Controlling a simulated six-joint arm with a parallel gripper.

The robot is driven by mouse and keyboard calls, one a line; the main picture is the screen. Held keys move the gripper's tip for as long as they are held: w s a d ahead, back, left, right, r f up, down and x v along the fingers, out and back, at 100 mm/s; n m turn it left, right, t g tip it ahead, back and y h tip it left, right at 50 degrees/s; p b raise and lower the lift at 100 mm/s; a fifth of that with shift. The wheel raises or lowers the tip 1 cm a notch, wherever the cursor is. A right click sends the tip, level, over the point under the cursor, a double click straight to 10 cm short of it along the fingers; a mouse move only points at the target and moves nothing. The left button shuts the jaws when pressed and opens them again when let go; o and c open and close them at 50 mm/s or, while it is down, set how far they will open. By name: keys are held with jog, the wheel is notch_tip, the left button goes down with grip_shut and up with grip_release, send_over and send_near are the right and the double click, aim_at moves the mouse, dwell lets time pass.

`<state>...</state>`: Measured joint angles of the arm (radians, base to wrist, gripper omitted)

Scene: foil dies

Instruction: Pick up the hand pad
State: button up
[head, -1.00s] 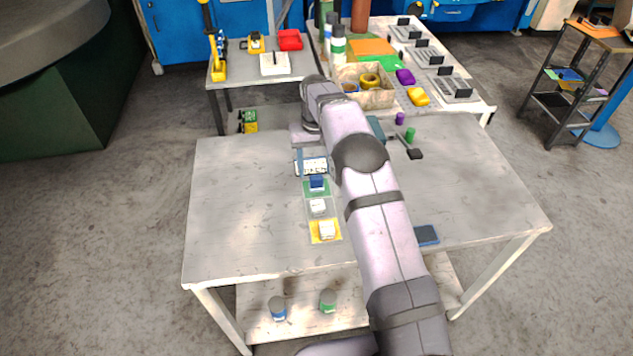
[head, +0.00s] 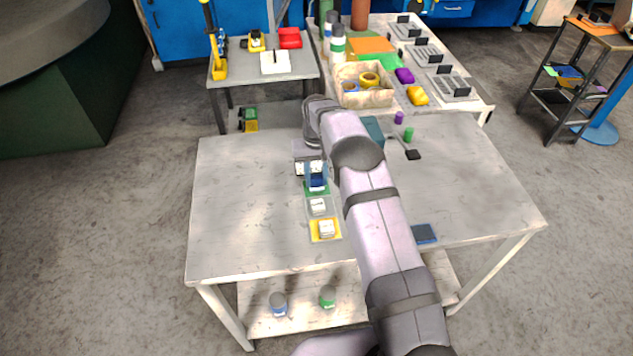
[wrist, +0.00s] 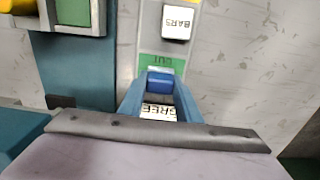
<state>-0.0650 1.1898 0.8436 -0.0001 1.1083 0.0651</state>
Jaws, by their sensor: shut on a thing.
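A small blue block, which looks like the hand pad, is at the green mat (head: 322,191) marked CUT. It also shows in the wrist view (wrist: 160,83). My gripper (head: 316,183) has its blue fingers on both sides of this block, with the tips low at the mat. It is shut on the block. I cannot tell whether the block is clear of the mat. A white label with dark letters (wrist: 158,113) shows between the fingers, nearer the palm. My arm hides part of the table.
A white block (head: 318,205) sits on a grey mat, and another (head: 326,228) on a yellow mat. A dark blue flat pad (head: 425,234) lies at the front right. A teal object (head: 372,130) and a green cylinder (head: 409,134) stand behind my arm. The table's left side is clear.

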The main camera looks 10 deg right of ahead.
aim_at(317, 177)
notch_tip(317, 177, up, 10)
jog(key=b, duration=0.3)
dwell(0.4)
